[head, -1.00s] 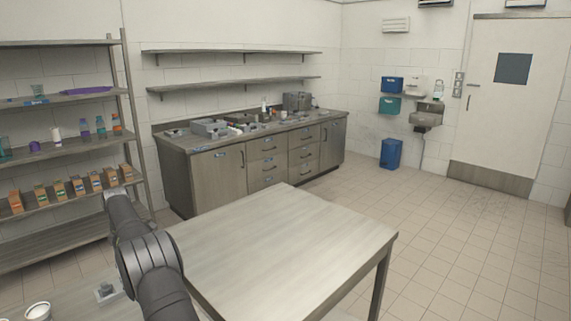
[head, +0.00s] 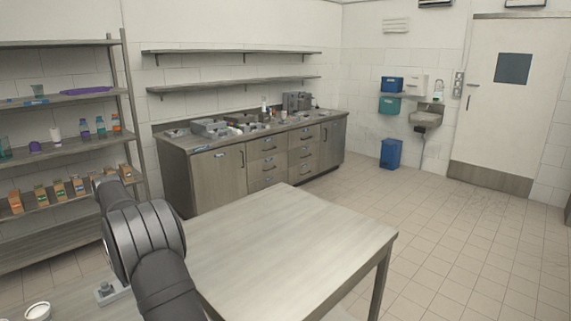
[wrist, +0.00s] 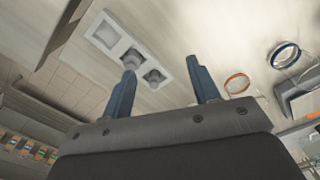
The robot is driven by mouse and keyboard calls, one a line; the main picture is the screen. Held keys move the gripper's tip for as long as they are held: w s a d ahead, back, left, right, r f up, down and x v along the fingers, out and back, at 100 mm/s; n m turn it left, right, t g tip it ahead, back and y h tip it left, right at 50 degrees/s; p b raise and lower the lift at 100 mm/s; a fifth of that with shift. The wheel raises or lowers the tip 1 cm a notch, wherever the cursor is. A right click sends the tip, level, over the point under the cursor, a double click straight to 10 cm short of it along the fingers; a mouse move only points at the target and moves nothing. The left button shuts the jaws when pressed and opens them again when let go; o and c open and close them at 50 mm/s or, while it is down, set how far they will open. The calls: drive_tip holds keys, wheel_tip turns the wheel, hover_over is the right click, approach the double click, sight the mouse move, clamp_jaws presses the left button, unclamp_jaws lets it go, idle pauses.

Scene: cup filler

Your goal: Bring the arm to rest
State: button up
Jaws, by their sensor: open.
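In the wrist view, my gripper (wrist: 161,68) shows as two blue fingers standing well apart, with nothing between them. It is above a pale work surface. A white holder (wrist: 103,34) with three square recesses lies on that surface, beyond the left finger. In the head view, my dark arm rises at the lower left, beside the bare table; my gripper cannot be made out there.
An orange-rimmed round item (wrist: 237,84) and a blue-rimmed one (wrist: 285,56) are right of the fingers. In the head view, a round white container (head: 38,311) and small grey fixture (head: 108,292) sit lower left. The middle table (head: 290,240) is clear; shelves (head: 60,145) stand left.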

drive_tip(key=s+a+r, duration=0.1)
drive_tip(key=s+a, duration=0.1)
drive_tip(key=s, duration=1)
drive_tip(key=s+a+r, duration=0.1)
drive_tip(key=s+a, duration=0.1)
drive_tip(key=s, duration=1.1)
drive_tip(key=s+a+r, duration=0.1)
drive_tip(key=s+a, duration=0.2)
drive_tip(key=s, duration=0.9)
drive_tip(key=shift+s, duration=0.25)
drive_tip(key=shift+a, duration=0.1)
drive_tip(key=o, duration=1)
drive_tip(key=s+a+r+n, duration=0.2)
drive_tip(key=s+n, duration=0.1)
drive_tip(key=s, duration=0.7)
drive_tip(key=s+a+r+n, duration=0.2)
drive_tip(key=s+a, duration=0.1)
drive_tip(key=s, duration=0.7)
wheel_tip(320, 180, down, 10)
